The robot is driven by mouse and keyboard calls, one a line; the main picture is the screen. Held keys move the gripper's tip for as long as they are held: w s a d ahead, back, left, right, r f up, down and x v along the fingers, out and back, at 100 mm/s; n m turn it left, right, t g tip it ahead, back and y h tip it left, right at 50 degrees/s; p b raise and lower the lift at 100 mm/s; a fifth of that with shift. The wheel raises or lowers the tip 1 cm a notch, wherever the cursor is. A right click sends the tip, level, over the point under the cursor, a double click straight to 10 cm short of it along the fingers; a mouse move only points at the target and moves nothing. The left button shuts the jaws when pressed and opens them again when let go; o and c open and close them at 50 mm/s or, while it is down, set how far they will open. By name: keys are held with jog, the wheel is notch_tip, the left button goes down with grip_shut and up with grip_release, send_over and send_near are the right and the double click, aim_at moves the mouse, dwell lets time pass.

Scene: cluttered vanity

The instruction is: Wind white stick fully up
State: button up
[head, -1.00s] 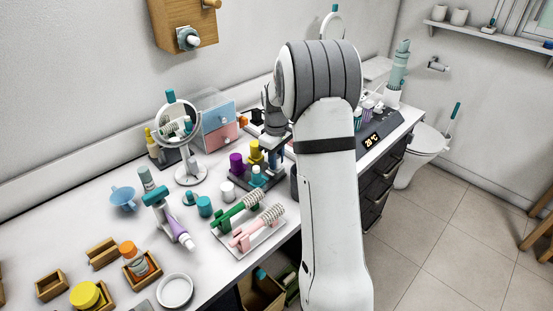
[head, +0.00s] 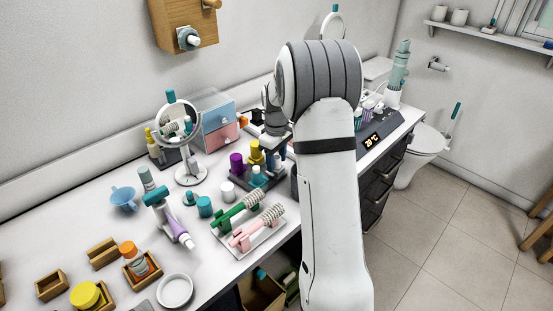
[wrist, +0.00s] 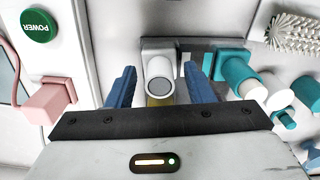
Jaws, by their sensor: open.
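The white stick (wrist: 158,62) is between the two blue fingers of my gripper (wrist: 166,68) in the wrist view. It has a pale squarish body and a round, grey-centred end facing the camera. The fingers are open, one on each side, with a gap to the stick on both sides.
A pink block (wrist: 52,98) and a green POWER button (wrist: 37,26) are on the left. Two hairbrushes lie on a white tray (head: 262,243); a round mirror (head: 190,172) stands behind.

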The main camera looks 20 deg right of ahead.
aim_at(276, 157)
notch_tip(276, 157, up, 8)
jog(key=shift+f, duration=0.15)
dwell(0.3)
